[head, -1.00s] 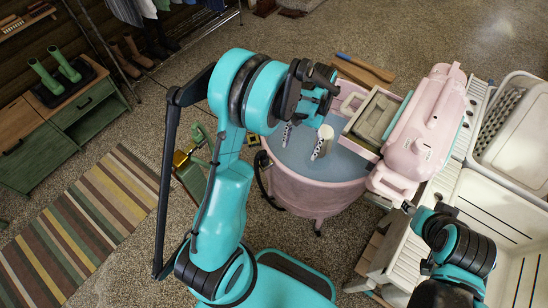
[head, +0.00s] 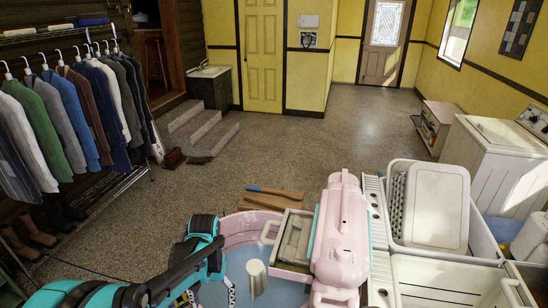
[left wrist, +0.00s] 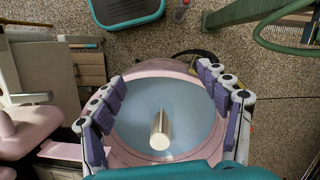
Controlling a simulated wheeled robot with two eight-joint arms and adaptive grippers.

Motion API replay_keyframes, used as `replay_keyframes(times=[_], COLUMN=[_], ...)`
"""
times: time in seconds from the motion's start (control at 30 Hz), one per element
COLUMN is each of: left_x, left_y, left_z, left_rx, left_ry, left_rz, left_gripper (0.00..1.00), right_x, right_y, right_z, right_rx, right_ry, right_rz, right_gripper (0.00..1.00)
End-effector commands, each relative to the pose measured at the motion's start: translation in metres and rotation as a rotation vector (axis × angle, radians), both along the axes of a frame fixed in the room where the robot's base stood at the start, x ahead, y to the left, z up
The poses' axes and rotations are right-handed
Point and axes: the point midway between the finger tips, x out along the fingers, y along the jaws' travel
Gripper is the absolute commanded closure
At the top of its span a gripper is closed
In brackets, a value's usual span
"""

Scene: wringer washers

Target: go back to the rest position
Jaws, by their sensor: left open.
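My left arm comes in from the lower left in the head view. Its gripper (head: 212,296) hangs low over the pink washer tub, partly cut off by the bottom edge. In the left wrist view the same gripper (left wrist: 165,98) is open and empty, with its finger pairs spread on either side of the tub. The blue tub interior (left wrist: 140,115) holds a pale upright post (left wrist: 160,130) between the fingers. The post also shows in the head view (head: 256,277), to the right of the gripper. My right gripper is in neither current view.
The pink wringer head (head: 342,235) stands right of the tub. White sinks (head: 450,280) and a basket (head: 428,207) lie beyond it. A clothes rack (head: 75,115) is at left.

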Motion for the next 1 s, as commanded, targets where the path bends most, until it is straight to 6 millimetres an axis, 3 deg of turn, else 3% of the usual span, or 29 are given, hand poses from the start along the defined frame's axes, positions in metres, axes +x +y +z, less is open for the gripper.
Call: replay_keyframes(times=[0.2,0.4,0.7,1.0], left_x=[-0.032,-0.062,-0.098,-0.105], left_y=[0.000,0.000,0.000,0.000], left_z=[0.029,0.041,0.035,0.034], left_rx=[-0.001,-0.002,-0.003,-0.003], left_ry=[-0.244,-0.467,-0.751,-0.830], left_rz=[0.000,0.000,0.001,0.000], left_gripper=[0.25,0.25,0.25,0.25], right_x=[0.000,0.000,0.000,0.000], right_y=[0.000,0.000,0.000,0.000], right_z=[-0.025,-0.042,-0.063,-0.066], right_rx=[0.000,0.000,0.000,0.000], right_ry=[0.000,0.000,0.000,0.000], right_rz=[0.000,0.000,0.000,0.000], right_gripper=[0.57,0.57,0.57,0.57])
